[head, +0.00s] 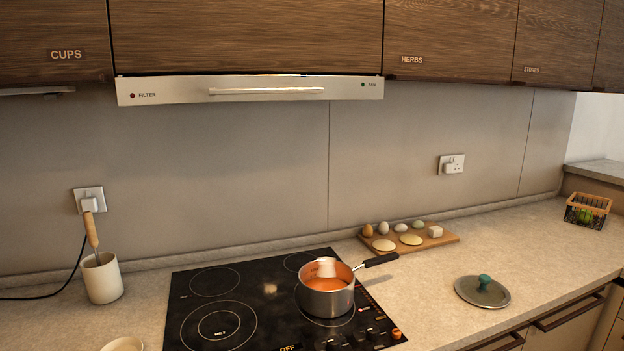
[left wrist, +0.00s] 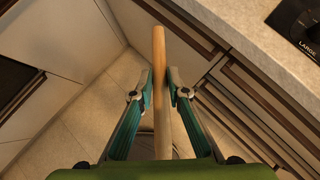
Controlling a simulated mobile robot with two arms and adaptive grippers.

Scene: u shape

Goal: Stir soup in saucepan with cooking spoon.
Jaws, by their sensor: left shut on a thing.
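The saucepan (head: 327,296) stands on the right part of the black hob, its dark handle (head: 381,260) pointing right and back. Orange-red soup (head: 328,283) shows inside it. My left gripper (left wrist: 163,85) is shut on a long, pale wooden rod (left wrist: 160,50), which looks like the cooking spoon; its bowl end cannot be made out. The rod is over the floor beside the cabinet fronts, away from the saucepan. Neither gripper shows in the head view, and my right gripper is in neither view.
A white crock (head: 102,280) with a wooden-handled utensil (head: 91,231) stands left of the hob (head: 205,300). A lid (head: 482,293) with a teal knob lies right. The drawer fronts (left wrist: 235,85) are close to my left gripper.

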